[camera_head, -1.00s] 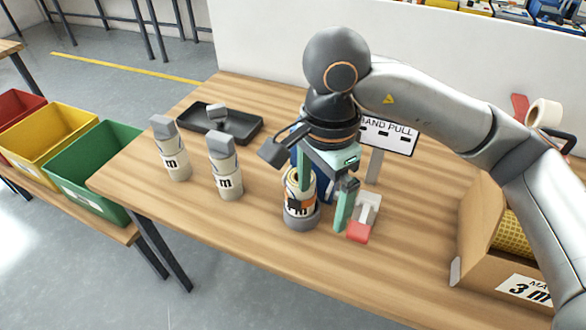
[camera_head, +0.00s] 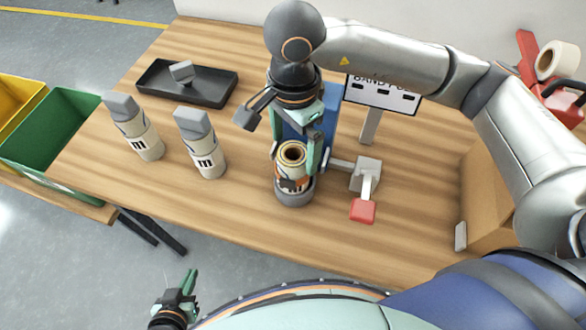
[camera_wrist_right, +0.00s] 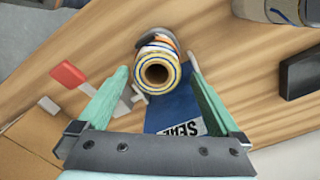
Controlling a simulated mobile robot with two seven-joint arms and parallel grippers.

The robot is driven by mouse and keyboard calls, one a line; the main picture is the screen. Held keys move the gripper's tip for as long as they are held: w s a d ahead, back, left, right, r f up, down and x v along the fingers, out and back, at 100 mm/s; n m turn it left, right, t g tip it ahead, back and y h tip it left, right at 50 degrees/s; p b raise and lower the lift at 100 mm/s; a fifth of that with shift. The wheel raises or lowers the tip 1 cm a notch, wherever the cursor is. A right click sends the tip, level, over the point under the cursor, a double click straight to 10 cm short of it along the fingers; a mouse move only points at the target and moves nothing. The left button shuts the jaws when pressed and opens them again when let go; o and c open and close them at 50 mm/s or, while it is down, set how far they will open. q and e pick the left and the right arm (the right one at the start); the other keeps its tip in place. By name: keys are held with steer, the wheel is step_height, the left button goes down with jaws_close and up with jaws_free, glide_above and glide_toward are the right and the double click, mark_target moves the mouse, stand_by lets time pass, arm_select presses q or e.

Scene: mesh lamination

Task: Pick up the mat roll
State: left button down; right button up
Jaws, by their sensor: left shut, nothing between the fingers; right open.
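The mat roll (camera_head: 292,180) stands upright in a round grey base on the wooden table, its pale and yellow layers wound around a hollow core. The mat roll (camera_wrist_right: 158,73) also shows end-on in the right wrist view. My right gripper (camera_head: 297,155) is above it, open, with one finger on each side of the roll's top. The right wrist view shows the fingertips (camera_wrist_right: 159,68) flanking the roll; I cannot tell whether either touches it. My left gripper (camera_head: 189,277) is shut and empty, low in front of the table.
Two labelled bottles (camera_head: 134,128) (camera_head: 201,145) and a black tray (camera_head: 186,84) stand to the left. A cardboard box (camera_head: 487,195) stands further right.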

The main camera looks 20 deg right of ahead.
steer(key=shift+s+a+f+p, duration=0.15)
steer(key=shift+s+f+p, duration=0.1)
steer(key=shift+f, duration=1.15)
steer(key=shift+s+a+f+p, duration=0.1)
steer(key=shift+f+p, duration=0.15)
steer(key=shift+f, duration=1.1)
steer(key=shift+c, duration=0.4)
jaws_close()
steer(key=shift+r, duration=0.1)
steer(key=shift+r, duration=0.5)
step_height(320, 180, up, 2)
steer(key=shift+r+p, duration=0.2)
steer(key=shift+p, duration=0.35)
steer(key=s+a+r+p, duration=0.4)
steer(key=s+a+r, duration=0.5)
steer(key=s+a, duration=0.1)
steer(key=shift+r, duration=0.25)
